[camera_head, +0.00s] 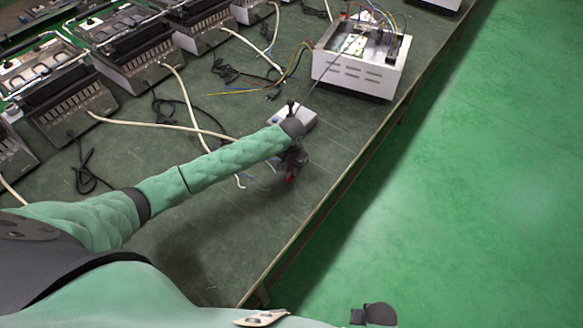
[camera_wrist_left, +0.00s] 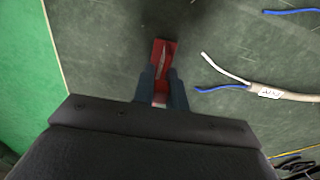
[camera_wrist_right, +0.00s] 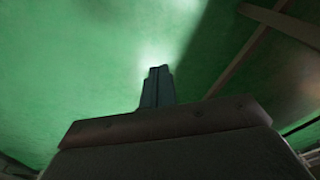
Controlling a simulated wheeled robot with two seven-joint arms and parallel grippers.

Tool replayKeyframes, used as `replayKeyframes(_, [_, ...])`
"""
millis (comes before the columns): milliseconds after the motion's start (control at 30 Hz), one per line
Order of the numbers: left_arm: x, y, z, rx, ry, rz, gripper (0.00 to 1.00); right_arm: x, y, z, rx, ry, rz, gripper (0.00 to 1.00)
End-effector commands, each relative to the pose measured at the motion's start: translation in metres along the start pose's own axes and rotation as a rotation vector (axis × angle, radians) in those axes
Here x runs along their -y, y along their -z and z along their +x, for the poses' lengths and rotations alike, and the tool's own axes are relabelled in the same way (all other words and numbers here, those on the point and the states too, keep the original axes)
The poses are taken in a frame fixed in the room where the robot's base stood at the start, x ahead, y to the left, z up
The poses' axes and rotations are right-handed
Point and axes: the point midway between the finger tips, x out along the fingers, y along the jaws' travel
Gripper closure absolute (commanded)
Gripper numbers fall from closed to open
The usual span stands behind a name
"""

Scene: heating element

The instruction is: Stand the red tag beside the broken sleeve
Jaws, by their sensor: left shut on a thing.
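The red tag (camera_wrist_left: 160,54) is held between the fingertips of my left gripper (camera_wrist_left: 163,88), just above the dark green bench top. In the head view the left gripper (camera_head: 292,166) is partly hidden by its own wrist, with a bit of red (camera_head: 290,180) showing below it. A cream cable (camera_wrist_left: 292,96) with a small label lies beside the tag in the left wrist view, its blue and white wires bared. I cannot tell for certain which sleeve is the broken one. My right gripper (camera_wrist_right: 158,72) is over the green floor, its fingers together and empty.
A white open box (camera_head: 360,68) with coloured wires stands at the back right. A small grey-white box (camera_head: 296,117) is just behind my left wrist. Several metal appliances (camera_head: 60,105) line the left. The bench edge (camera_head: 330,200) runs close to the right of the left gripper.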

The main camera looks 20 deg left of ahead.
Motion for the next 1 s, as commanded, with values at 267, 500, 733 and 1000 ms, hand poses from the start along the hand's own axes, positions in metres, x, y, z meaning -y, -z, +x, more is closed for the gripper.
replayKeyframes(267, [-0.0002,0.0001,0.0056,-0.001,0.000,0.000,1.00,-0.0009,-0.0028,0.0064,0.001,-0.001,0.000,1.00])
replayKeyframes(500, [-0.0003,-0.0001,0.0075,0.000,-0.001,0.000,1.00,-0.0010,-0.0035,0.0083,0.000,-0.001,0.000,1.00])
replayKeyframes(733, [-0.0001,0.0000,0.0074,0.000,0.000,0.000,0.64,-0.0004,-0.0019,0.0084,-0.003,0.000,0.001,1.00])
replayKeyframes(1000, [0.0003,0.0003,0.0038,-0.001,0.000,0.000,0.64,-0.0003,-0.0027,0.0090,0.004,0.000,0.001,1.00])
